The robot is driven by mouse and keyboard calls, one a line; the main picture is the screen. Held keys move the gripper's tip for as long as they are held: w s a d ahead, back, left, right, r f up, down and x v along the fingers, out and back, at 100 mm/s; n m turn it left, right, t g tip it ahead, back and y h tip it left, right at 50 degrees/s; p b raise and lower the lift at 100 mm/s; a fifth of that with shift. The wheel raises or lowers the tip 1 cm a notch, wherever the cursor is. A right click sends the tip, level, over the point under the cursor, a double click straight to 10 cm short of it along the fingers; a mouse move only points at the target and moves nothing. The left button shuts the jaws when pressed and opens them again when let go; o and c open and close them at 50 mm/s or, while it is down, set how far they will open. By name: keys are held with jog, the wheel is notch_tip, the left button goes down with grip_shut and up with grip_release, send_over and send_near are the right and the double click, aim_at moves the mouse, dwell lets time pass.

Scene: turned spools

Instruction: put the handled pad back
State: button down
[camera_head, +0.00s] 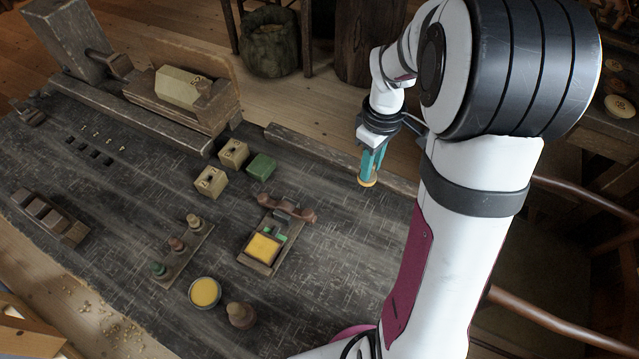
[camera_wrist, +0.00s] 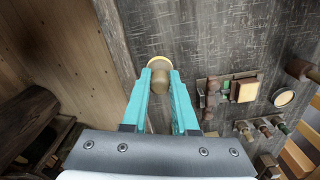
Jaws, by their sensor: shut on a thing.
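The handled pad has a round wooden handle (camera_wrist: 160,84) and a yellow, disc-shaped face (camera_wrist: 159,62). My gripper (camera_wrist: 160,90) is shut on the handle, with a teal finger on each side. In the head view my gripper (camera_head: 372,160) holds the pad (camera_head: 367,183) upright, yellow face down, apparently in the air near the bench's back edge strip. A small wooden tray (camera_head: 246,262) with a yellow square and green pieces stands lower left of it. A round dish of yellow (camera_head: 205,292) is farther toward the front.
A rack with several knobbed tools (camera_head: 182,250) stands left of the tray, and a brown knobbed piece (camera_head: 240,315) beside the dish. Two pale blocks (camera_head: 210,181) and a green block (camera_head: 261,167) stand behind. Bare bench (camera_head: 345,235) lies right of the tray.

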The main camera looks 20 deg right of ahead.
jog(key=w+a+f, duration=0.6)
jog(key=a+f, duration=0.1)
jog(key=shift+w+a, duration=0.2)
jog(key=shift+w, duration=0.05)
notch_tip(320, 180, down, 3)
jog(key=shift+a+f, duration=0.1)
jog(key=shift+f, duration=0.45)
jog(key=shift+f, duration=0.15)
jog(key=c, duration=0.7)
grip_release()
